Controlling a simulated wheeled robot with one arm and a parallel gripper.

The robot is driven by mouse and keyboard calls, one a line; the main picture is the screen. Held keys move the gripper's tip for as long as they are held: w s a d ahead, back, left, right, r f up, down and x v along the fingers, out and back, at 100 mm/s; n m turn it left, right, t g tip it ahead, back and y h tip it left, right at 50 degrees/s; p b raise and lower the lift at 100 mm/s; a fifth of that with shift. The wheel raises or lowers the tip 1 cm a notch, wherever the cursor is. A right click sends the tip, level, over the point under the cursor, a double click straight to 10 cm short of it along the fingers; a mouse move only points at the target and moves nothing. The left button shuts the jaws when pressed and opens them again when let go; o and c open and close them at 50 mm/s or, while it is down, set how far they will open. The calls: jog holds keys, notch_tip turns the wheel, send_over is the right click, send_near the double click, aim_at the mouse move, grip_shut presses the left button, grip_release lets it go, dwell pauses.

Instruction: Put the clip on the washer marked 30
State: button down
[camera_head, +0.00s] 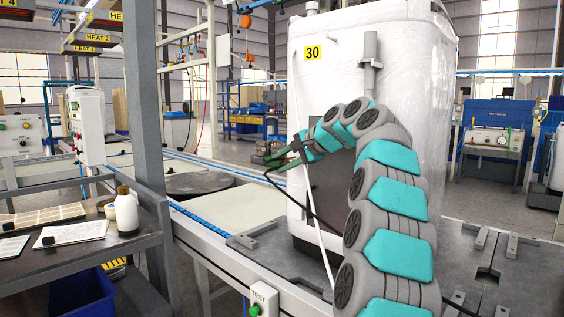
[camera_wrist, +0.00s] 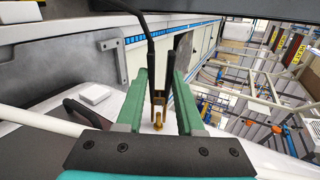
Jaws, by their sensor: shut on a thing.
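The washer marked 30 (camera_head: 415,75) is a tall white machine with a yellow "30" label (camera_head: 313,53) high on its front. It stands upright on a grey metal platform. My gripper (camera_head: 272,158) is in front of the washer's left side, at about mid-height. In the wrist view the green fingers of my gripper (camera_wrist: 160,84) are shut on the clip (camera_wrist: 158,118), a small brass and dark piece with a black cable. The cable also hangs below my gripper in the camera_head view. Whether the clip touches the washer cannot be told.
A dark shelf bench (camera_head: 100,250) with a white bottle (camera_head: 126,212) and trays stands at left, beside a grey post (camera_head: 148,110). A conveyor with a round dark plate (camera_head: 199,185) runs behind. A TEST box (camera_head: 263,300) is at the front edge.

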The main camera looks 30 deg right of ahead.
jog(key=shift+w+d+r+p, duration=0.1)
jog(key=shift+w+d+p, duration=0.05)
jog(key=shift+d+p, duration=0.4)
jog(key=shift+p, duration=0.4)
dwell(0.8)
jog(key=shift+c, duration=2.3)
grip_release()
jog(key=v, duration=0.7)
jog(key=shift+s, duration=0.3)
